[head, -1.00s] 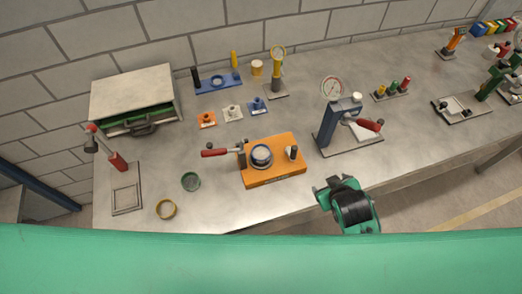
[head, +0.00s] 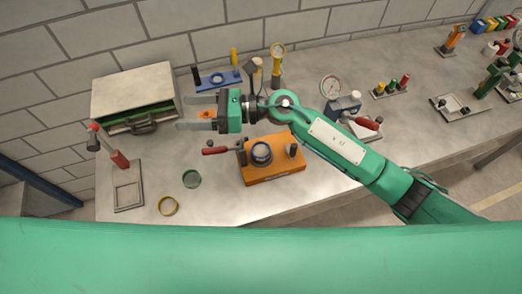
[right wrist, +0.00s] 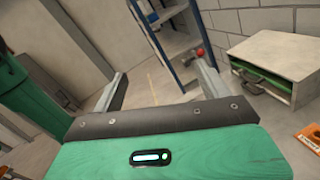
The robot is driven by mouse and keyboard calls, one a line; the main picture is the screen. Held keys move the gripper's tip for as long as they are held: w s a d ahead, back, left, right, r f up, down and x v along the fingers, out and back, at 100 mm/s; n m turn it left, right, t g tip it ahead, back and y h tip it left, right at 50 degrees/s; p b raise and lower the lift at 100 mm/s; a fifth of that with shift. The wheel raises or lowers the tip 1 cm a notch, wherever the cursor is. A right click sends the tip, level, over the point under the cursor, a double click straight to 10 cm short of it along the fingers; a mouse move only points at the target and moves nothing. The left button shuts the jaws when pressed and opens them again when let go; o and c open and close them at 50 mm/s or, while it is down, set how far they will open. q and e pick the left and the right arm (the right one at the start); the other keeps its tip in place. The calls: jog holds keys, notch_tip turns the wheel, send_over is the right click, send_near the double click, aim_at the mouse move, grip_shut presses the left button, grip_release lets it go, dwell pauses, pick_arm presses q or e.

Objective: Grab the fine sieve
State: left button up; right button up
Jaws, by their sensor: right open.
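A third ring, blue-grey (head: 262,153), sits on an orange block (head: 275,172). I cannot tell which is the fine sieve. My right gripper (head: 182,112) is open and empty, raised above the bench behind the rings, fingers pointing left. Its spread fingers (right wrist: 160,65) also show in the right wrist view, with nothing between them. My left gripper is not in view.
A metal box with a green drawer (head: 134,95) stands at the back left. A red-handled post with a square frame (head: 127,193) is left of the rings. A gauge press (head: 340,125) stands right of the orange block.

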notch_tip(320, 180, down, 7)
jog(key=d+n+g+h, duration=0.2)
jog(key=n+h, duration=0.4)
jog(key=h, duration=0.1)
jog(key=n+t+h+b, duration=0.15)
jog(key=n+h, duration=0.35)
jog(key=h, duration=0.5)
send_over(260, 153)
jog(key=w+d, duration=0.1)
jog(key=d, duration=0.1)
jog(key=shift+t, duration=0.25)
jog(key=f, duration=1.3)
jog(key=shift+w+a+f, duration=0.15)
jog(key=shift+a+f, duration=0.05)
jog(key=shift+f, duration=0.2)
jog(key=shift+s+a+f, duration=0.15)
jog(key=shift+a+f, duration=0.05)
jog(key=shift+f, duration=0.75)
jog(key=shift+s+a+f, duration=0.15)
jog(key=shift+a+f, duration=0.05)
jog(key=shift+f, duration=0.8)
jog(key=shift+s+a+f, duration=0.15)
jog(key=shift+a+f, duration=0.05)
jog(key=shift+f, duration=0.75)
jog(key=shift+c, duration=0.3)
jog(key=c, duration=1)
